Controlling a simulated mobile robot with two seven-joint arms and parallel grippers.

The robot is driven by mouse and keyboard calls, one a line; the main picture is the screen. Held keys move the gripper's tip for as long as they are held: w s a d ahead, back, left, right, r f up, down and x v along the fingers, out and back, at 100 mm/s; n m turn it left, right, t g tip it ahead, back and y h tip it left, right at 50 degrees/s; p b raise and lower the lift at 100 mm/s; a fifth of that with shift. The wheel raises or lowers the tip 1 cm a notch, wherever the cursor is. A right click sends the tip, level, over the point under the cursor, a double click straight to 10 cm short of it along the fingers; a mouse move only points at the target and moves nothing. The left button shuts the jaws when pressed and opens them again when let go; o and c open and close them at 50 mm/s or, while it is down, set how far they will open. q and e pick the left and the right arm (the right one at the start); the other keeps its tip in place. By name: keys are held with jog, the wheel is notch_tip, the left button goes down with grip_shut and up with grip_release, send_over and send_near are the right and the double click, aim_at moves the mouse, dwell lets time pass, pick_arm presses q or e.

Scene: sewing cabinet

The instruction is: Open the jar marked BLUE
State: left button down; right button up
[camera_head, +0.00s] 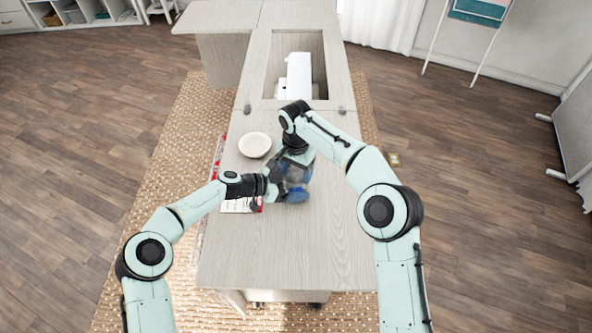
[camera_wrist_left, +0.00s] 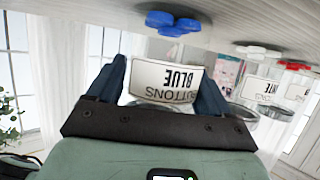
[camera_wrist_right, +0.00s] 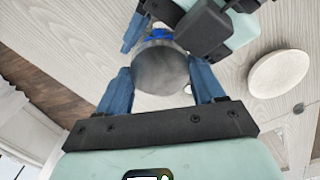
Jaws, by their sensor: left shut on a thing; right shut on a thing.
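The clear jar labelled BLUE BUTTONS (camera_wrist_left: 168,82) appears upside down in the left wrist view, with blue buttons (camera_wrist_left: 172,20) at its base. My left gripper (camera_wrist_left: 165,85) is shut on the jar's body, its blue fingers on both sides of the label. In the right wrist view, a round grey lid (camera_wrist_right: 160,70) lies between the fingers of my right gripper (camera_wrist_right: 158,82), which is shut on it from above. A bit of blue shows behind the lid. In the head view both grippers meet over the table and mostly hide the jar. Whether the lid is seated or loose cannot be told.
Other labelled jars stand beyond, one with white buttons (camera_wrist_left: 262,52) and one with red buttons (camera_wrist_left: 293,66). A pale bowl (camera_head: 255,145) sits behind my left gripper. A white sewing machine (camera_head: 298,75) is at the back. The near tabletop (camera_head: 300,250) is clear.

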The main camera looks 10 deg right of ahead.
jog(key=o, duration=1.2)
jog(key=shift+c, duration=0.2)
jog(key=shift+r, duration=2.4)
jog(key=shift+c, duration=0.2)
notch_tip(320, 180, up, 3)
jog(key=m, duration=0.3)
jog(key=shift+m, duration=0.3)
notch_tip(320, 180, down, 8)
jog(key=shift+r, duration=0.1)
